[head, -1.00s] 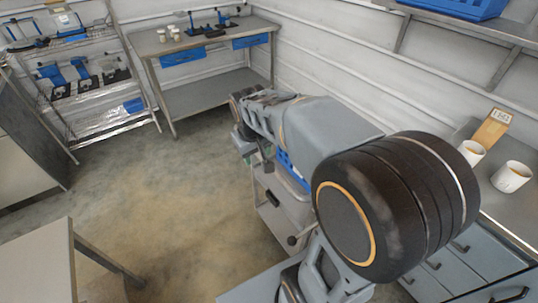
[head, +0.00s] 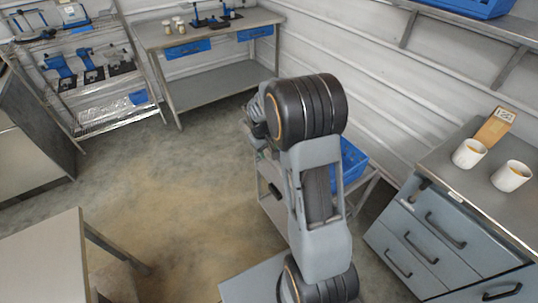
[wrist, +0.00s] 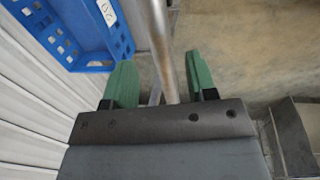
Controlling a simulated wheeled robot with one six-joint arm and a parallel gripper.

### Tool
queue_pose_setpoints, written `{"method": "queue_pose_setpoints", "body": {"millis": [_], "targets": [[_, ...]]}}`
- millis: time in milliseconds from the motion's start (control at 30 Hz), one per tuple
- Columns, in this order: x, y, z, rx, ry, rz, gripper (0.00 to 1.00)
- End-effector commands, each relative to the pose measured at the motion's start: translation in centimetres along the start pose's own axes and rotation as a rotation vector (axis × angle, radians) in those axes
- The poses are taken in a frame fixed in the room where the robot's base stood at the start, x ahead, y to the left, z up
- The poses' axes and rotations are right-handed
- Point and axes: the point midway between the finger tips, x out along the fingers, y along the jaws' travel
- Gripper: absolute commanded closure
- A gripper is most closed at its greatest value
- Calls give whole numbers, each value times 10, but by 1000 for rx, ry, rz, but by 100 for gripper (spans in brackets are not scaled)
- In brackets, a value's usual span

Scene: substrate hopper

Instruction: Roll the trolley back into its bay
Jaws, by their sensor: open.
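The grey trolley (head: 275,212) stands behind my arm in the head view, beside the right wall. My arm hides much of it. A blue crate (head: 352,160) sits on top of it; the crate also shows at upper left in the wrist view (wrist: 68,32). In the wrist view my gripper (wrist: 159,62) is open, with green fingers either side of a round metal bar (wrist: 162,40), seemingly the trolley's handle. Gaps show between the bar and both fingers. I cannot tell how deep the bar lies between them. In the head view my arm mostly hides the gripper.
A grey drawer cabinet (head: 430,240) with two white cups (head: 469,153) stands at right. A workbench (head: 205,38) stands at the back, a wire rack (head: 105,108) at back left, and a table (head: 40,255) at front left. The middle floor (head: 170,190) is clear.

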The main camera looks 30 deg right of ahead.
Motion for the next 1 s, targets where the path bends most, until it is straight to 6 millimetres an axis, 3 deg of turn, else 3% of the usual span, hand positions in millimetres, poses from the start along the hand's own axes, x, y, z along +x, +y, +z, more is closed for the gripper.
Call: {"method": "queue_pose_setpoints", "body": {"millis": [300, 733, 1000], "targets": [[35, 0, 0, -1, -1, 0, 48], [41, 0, 0, -1, 0, 0, 48], [41, 0, 0, -1, 0, 0, 74]]}}
